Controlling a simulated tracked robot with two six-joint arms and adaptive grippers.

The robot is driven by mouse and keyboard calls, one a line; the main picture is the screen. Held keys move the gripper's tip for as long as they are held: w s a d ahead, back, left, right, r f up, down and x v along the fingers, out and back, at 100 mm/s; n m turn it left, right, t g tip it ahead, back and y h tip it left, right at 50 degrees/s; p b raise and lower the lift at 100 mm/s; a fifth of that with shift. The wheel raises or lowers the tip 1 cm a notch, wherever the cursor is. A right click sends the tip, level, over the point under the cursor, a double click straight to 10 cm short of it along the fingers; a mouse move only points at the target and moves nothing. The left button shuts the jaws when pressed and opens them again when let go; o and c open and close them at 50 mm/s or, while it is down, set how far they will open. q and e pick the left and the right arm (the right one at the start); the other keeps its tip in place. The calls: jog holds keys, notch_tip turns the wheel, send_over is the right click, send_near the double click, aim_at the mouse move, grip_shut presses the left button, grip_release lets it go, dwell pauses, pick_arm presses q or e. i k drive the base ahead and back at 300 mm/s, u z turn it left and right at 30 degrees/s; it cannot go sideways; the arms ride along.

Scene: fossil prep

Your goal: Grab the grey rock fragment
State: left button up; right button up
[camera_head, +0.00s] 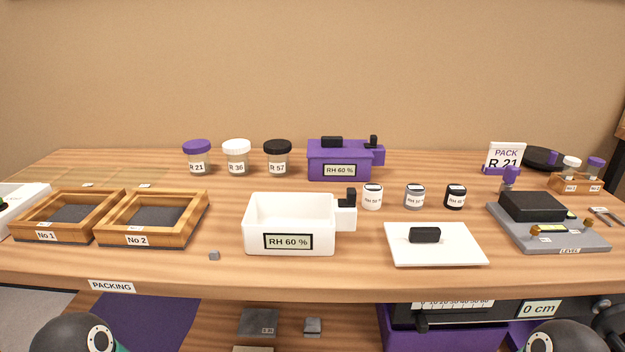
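A small grey rock fragment (214,255) lies on the wooden table near its front edge. It sits in front of the gap between the wooden tray marked No 2 (190,232) and the white open box labelled RH 60 % (256,240). Nothing touches it. Only rounded dark parts of my two arms show at the bottom left and bottom right corners. Neither gripper is in view.
Tray No 1 (26,235) stands at the left. Jars (236,160) and a purple box (350,172) stand behind. A white plate (437,255) and grey scale-like device (580,239) are at right. Grey blocks (258,322) (313,326) lie below the table. Table around the fragment is clear.

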aim_at(214, 255)
jog(key=z, duration=1.2)
jog(key=i, duration=0.1)
jog(key=u, duration=3.1)
jog(key=k, duration=1.55)
jog(key=z, duration=0.15)
jog(key=i, duration=1)
jog(key=z, duration=0.1)
